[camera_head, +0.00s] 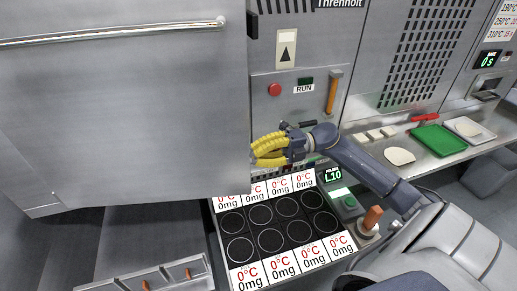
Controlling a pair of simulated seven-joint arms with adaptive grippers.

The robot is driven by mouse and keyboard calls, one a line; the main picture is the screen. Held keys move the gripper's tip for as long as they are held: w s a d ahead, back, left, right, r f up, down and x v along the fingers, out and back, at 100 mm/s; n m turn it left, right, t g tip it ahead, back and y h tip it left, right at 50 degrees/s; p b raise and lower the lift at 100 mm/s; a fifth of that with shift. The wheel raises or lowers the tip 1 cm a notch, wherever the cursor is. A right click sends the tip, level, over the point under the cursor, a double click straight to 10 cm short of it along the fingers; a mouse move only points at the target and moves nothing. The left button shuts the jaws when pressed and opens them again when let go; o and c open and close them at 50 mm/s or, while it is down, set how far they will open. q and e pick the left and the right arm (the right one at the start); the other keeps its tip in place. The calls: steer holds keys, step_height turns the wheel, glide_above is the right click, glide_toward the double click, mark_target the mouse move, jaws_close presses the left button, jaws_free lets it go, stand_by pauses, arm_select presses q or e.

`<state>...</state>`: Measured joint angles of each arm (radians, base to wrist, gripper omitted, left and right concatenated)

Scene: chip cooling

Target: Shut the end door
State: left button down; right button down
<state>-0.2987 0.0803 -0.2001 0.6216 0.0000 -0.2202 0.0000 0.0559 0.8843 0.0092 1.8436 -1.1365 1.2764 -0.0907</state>
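A large grey door panel (130,115) fills the left of the head view, swung out towards me. It has a long chrome bar handle (120,34) near its top. I take it to be the end door. My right gripper (262,150), with yellow fingers, is at the door's right edge, pointing left. Its fingertips reach the edge in the picture and may be partly hidden by the panel; I cannot tell if they touch it. Whether the fingers are open or shut is unclear. My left gripper is not in view.
Below the gripper is a panel of black round pads (270,240) with white readout labels. An orange-knobbed lever (371,219) stands right of it. A green tray (438,140) and a pale tray (468,131) lie on the steel counter at right. An orange handle (334,92) is on the machine front.

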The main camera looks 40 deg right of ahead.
mark_target(238, 143)
steer(key=c, duration=2.1)
jaws_free()
steer(key=v, duration=0.9)
steer(key=shift+w+d, duration=0.15)
steer(key=shift+d+f, duration=0.1)
steer(key=shift+d, duration=0.05)
jaws_close()
steer(key=s+a+f+m+t+h, duration=0.2)
steer(key=s+a+t, duration=0.25)
steer(key=a, duration=0.25)
steer(key=shift+w+a+r+m+t+h, duration=0.4)
steer(key=shift+w+a+r, duration=0.35)
steer(key=shift+w, duration=1.3)
steer(key=shift+w+a+r+m+t+h, duration=0.3)
steer(key=shift+w+a+r+m, duration=0.45)
steer(key=shift+w, duration=1.3)
steer(key=shift+w+a+r+m+t+h, duration=0.3)
steer(key=shift+w+a, duration=0.7)
steer(key=shift+w, duration=1.05)
steer(key=shift+r, duration=0.15)
